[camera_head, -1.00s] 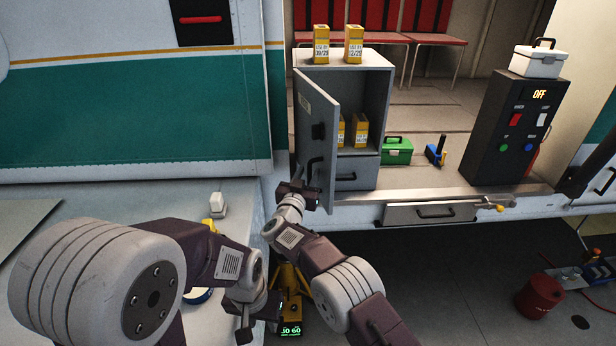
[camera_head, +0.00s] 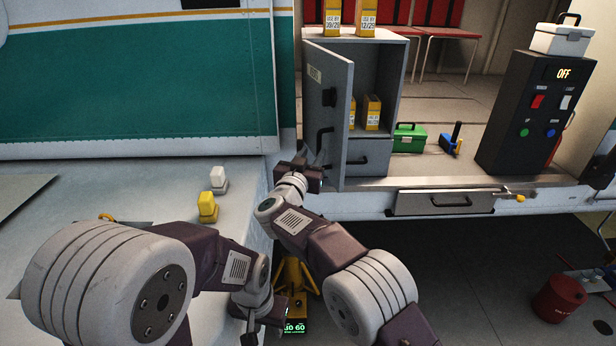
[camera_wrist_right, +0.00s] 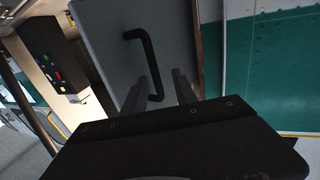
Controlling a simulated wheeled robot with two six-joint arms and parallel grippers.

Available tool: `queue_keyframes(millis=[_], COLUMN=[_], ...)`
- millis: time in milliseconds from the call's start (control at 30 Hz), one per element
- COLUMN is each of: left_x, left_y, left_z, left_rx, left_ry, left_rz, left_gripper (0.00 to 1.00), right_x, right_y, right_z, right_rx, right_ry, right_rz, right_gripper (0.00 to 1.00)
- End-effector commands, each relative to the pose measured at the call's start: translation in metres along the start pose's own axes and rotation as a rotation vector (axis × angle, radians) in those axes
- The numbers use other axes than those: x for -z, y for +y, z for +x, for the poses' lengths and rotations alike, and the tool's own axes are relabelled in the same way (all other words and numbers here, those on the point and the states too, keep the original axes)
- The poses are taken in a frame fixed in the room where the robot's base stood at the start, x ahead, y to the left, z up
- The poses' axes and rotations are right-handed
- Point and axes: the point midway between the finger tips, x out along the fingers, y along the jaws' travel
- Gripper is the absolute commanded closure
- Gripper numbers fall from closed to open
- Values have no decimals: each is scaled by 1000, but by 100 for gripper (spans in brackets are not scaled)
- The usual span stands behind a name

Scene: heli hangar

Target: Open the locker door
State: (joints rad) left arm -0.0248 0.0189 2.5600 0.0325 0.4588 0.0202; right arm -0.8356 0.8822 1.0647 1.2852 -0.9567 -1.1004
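The grey locker (camera_head: 398,90) stands on the raised floor with yellow boxes inside. Its door (camera_head: 340,105) is swung open toward me, its outer face turned left. A black handle (camera_head: 322,142) sits low on that face; the right wrist view also shows the handle (camera_wrist_right: 146,62). My right gripper (camera_head: 304,172) is just below and left of the handle. In the wrist view its two fingers (camera_wrist_right: 160,92) are apart, with the handle's lower end appearing between them; contact is unclear. My left gripper (camera_head: 250,325) hangs low beside the white surface, its fingers too unclear to read.
Two yellow boxes (camera_head: 350,18) stand on the locker. A drawer (camera_head: 366,160) is below its shelf. A green case (camera_head: 409,138) and black control panel (camera_head: 525,115) stand to the right. White (camera_head: 218,178) and yellow (camera_head: 208,207) items lie on the left surface.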

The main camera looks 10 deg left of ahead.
Motion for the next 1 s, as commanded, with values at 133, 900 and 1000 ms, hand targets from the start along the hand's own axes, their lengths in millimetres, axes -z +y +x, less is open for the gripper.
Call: queue_keyframes(millis=[133, 900, 1000], left_x=[-4, -9, -9], left_y=[-1, -2, -2], left_z=[33, 90, 90], left_rx=[0, 0, 0], left_ry=[0, 0, 0], left_rz=[0, 0, 0], left_gripper=[64, 64, 64], right_x=[-8, 1, 0], right_y=[0, 0, 0], right_z=[-10, -31, -31], right_rx=[0, 2, 2], right_ry=[3, 0, 0], right_rz=[3, 0, 0], right_gripper=[66, 66, 66])
